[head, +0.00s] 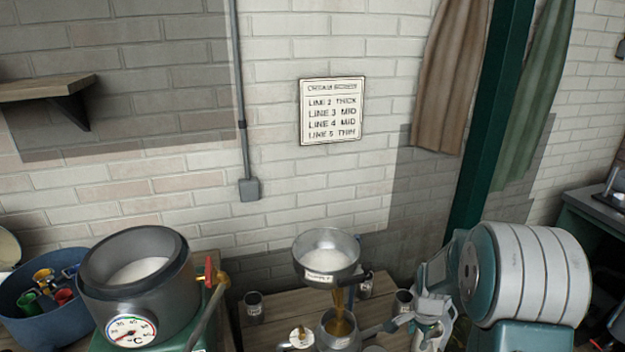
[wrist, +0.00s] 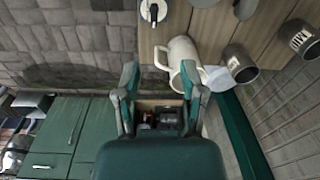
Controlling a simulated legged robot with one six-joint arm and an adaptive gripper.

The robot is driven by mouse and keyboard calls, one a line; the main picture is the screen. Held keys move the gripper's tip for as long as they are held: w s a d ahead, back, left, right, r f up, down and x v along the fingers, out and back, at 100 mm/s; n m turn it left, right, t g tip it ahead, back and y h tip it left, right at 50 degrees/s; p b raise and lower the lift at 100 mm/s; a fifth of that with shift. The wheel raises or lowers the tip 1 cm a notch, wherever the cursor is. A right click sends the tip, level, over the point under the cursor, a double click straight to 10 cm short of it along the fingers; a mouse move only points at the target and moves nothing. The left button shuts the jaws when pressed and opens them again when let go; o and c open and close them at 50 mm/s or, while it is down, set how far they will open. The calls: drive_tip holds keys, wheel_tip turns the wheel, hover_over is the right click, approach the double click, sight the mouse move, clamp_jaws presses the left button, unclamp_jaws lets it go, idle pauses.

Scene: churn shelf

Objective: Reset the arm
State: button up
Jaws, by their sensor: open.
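My gripper (wrist: 160,88) shows in the wrist view with its two teal fingers apart and nothing held between them. A pale mug (wrist: 183,52) stands on the wooden table just beyond the right fingertip. I cannot tell whether they touch. In the head view, what looks like my gripper is low at the right of the table, where parts overlap and its fingers are hard to make out.
A funnel bowl (head: 326,254) drips golden liquid into a pot (head: 338,330). Dark cups (head: 254,307) stand on the table (head: 285,283). A grey vessel with a dial (head: 133,331) is left; a white ribbed drum (head: 530,275) is right. A sign (head: 332,110) hangs on the wall.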

drive_tip(key=s+a+r+n+t, duration=0.1)
drive_tip(key=s+a+r+n, duration=0.25)
drive_tip(key=r, duration=0.55)
drive_tip(key=s+a+r+n+t, duration=0.1)
drive_tip(key=s+a+r+n, duration=0.3)
drive_tip(key=r, duration=0.4)
drive_tip(key=s+a+r+n+t, duration=0.1)
drive_tip(key=s+a+r+n, duration=0.1)
drive_tip(key=s, duration=0.5)
drive_tip(key=s+a+r+n+t, duration=0.2)
drive_tip(key=s+r+n, duration=0.2)
drive_tip(key=s+r, duration=0.2)
drive_tip(key=s, duration=0.2)
drive_tip(key=shift+s+a, duration=0.3)
drive_tip(key=shift+a, duration=0.05)
